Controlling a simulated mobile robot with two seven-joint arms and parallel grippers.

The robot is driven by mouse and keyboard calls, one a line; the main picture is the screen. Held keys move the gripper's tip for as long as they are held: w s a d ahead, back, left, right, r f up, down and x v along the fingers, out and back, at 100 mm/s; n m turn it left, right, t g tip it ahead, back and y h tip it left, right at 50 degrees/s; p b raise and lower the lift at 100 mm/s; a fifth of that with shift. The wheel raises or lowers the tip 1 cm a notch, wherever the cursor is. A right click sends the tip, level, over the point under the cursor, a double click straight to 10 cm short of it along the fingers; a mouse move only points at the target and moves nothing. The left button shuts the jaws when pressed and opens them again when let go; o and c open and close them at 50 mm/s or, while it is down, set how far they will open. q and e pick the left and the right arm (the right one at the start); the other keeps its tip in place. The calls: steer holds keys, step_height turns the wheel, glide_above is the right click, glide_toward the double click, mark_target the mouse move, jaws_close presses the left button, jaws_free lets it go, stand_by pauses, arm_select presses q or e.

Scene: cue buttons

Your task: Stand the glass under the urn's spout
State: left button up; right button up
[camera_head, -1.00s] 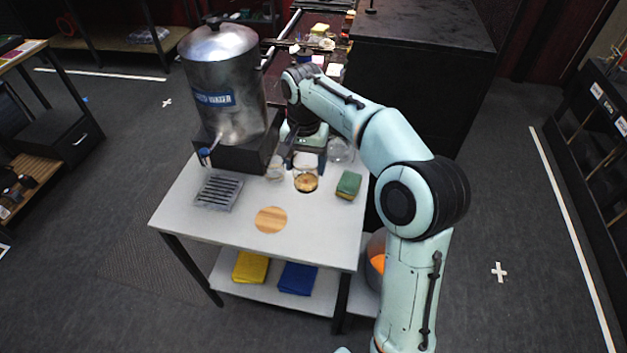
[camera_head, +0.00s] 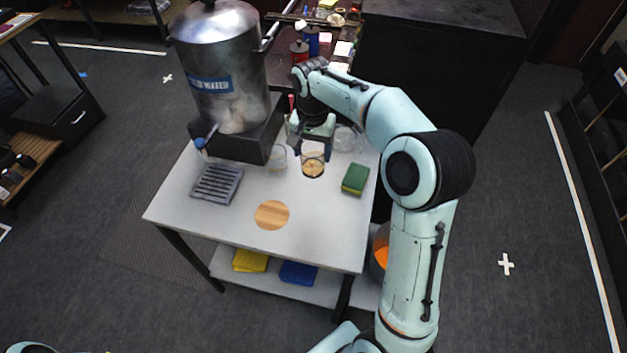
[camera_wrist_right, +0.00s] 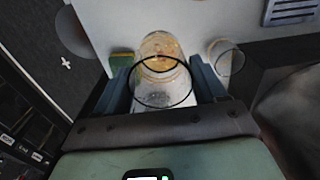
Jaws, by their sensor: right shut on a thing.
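The steel urn (camera_head: 215,60) stands on a black base at the table's back left. Its blue-tipped spout (camera_head: 201,143) points towards the slatted drip tray (camera_head: 216,184), which holds no glass. My right gripper (camera_head: 313,150) is shut on a clear glass (camera_head: 313,161), to the right of the spout and tray. In the right wrist view this glass (camera_wrist_right: 164,78) sits between both fingers, with a tan patch at its bottom; I cannot tell whether that is contents. Whether its base touches the table is unclear. My left gripper is not in view.
Another clear glass (camera_head: 277,157) stands between the held glass and the urn base. A further glass (camera_head: 345,138) is behind my right gripper. A green sponge (camera_head: 355,179) lies right, a round wooden disc (camera_head: 272,214) in front.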

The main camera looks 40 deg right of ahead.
step_height(320, 180, down, 13)
steer(key=shift+w+f+b, duration=0.1)
steer(key=shift+b, duration=0.35)
steer(key=shift+f, duration=0.15)
steer(key=o, duration=1.5)
